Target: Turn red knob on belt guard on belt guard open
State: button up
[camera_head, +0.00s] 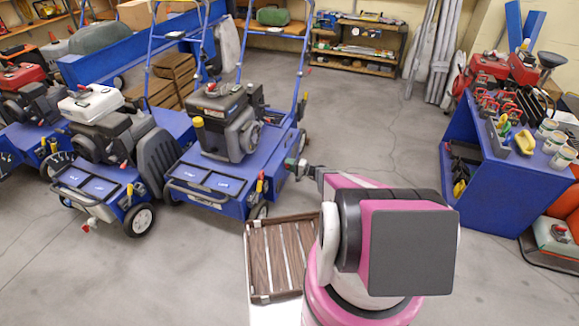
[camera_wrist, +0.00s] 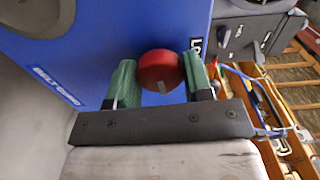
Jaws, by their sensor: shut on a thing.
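The red knob (camera_wrist: 158,68) sits between the two green fingers of my gripper (camera_wrist: 160,78) in the wrist view. My gripper is shut on it, one finger on each side. A pale mark shows on the knob's near edge. The knob is at the blue belt guard (camera_wrist: 105,45), which carries a white "BELT GUARD" label (camera_wrist: 55,85) and a partly hidden label beginning "LO" beside the right finger. In the head view my gripper (camera_head: 297,168) reaches the right side of the blue machine (camera_head: 215,175); the knob cannot be made out there.
More blue engine machines (camera_head: 110,160) stand to the left. A blue tool cart (camera_head: 490,190) with jars and tools stands at the right. The floor between the machine and the cart is clear.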

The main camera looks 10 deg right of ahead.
jog(key=shift+m, duration=0.4)
jog(key=o, duration=0.9)
jog(key=shift+d, duration=0.1)
jog(key=v, duration=1)
jog(key=shift+s+d, duration=0.2)
jog(key=shift+d, duration=0.05)
